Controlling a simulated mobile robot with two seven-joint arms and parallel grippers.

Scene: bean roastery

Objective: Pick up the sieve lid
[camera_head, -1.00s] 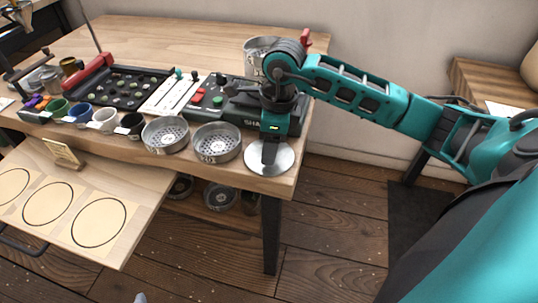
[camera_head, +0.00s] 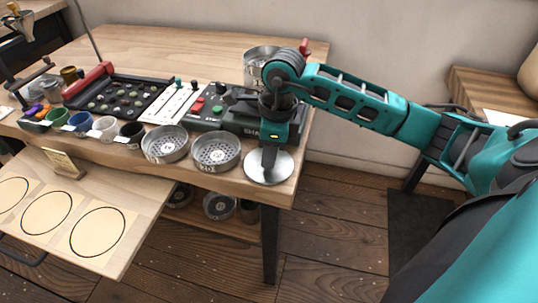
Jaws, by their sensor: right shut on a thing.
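The sieve lid (camera_head: 284,168) is a flat, round, silvery disc at the front right corner of the wooden table (camera_head: 200,45). My right gripper (camera_head: 268,172) points down over the middle of the lid and is shut on it. The fingers hide the part they grip. I cannot tell whether the lid rests on the table or is slightly raised. My left gripper is not in view.
Two metal sieves (camera_head: 215,152) (camera_head: 165,144) stand left of the lid. Several coloured cups (camera_head: 104,127) line the front edge. The shaker machine (camera_head: 210,108) is behind. A pulled-out board with circles (camera_head: 98,232) juts forward at the left.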

